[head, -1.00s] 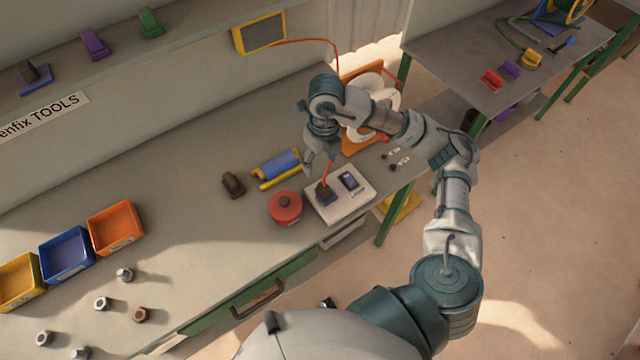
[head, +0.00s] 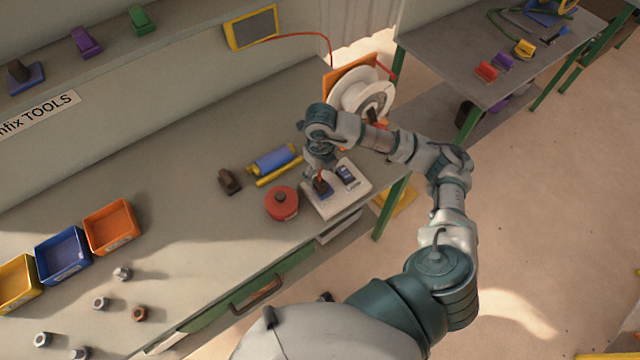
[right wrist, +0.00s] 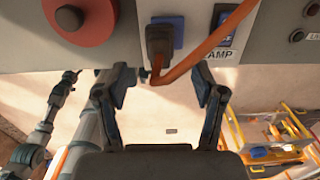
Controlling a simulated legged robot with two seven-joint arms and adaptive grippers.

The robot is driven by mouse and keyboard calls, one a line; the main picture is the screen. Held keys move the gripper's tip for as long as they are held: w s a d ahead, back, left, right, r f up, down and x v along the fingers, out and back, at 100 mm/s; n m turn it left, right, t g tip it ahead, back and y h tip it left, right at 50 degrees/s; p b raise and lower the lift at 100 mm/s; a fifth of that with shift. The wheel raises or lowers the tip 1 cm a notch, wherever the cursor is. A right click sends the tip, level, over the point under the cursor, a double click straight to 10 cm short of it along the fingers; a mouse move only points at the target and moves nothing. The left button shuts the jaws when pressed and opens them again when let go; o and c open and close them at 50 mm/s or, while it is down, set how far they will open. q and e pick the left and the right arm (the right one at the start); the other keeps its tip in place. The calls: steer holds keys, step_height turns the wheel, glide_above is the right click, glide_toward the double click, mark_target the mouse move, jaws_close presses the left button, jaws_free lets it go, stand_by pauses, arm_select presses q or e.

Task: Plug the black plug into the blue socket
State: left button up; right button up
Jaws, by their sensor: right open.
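The black plug (head: 322,186) sits at the blue socket (right wrist: 177,24) on a pale box (head: 350,202). In the right wrist view the plug (right wrist: 159,42) stands against the blue socket plate with an orange cable coming off it; its depth in the socket is hidden. My right gripper (right wrist: 162,82) is open and empty. Its two fingers are spread on either side of the plug and cable in the wrist view, short of the plug. In the head view my right gripper (head: 319,168) is just above the plug, partly hidden by its own wrist. My left gripper is not seen.
A blue switch (head: 347,175) marked LAMP is beside the socket. A red round knob unit (head: 282,203) is left of the box, with a dark block (head: 229,181) and a blue roller (head: 273,161) behind. A white cable reel (head: 362,95) stands behind the arm.

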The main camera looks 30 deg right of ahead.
mark_target(320, 180)
steer(key=shift+f, duration=1.05)
steer(key=shift+w+f+p, duration=0.2)
steer(key=shift+f+p, duration=0.3)
steer(key=shift+f, duration=2.1)
steer(key=c, duration=1.3)
steer(key=shift+o, duration=0.2)
steer(key=shift+r, duration=0.1)
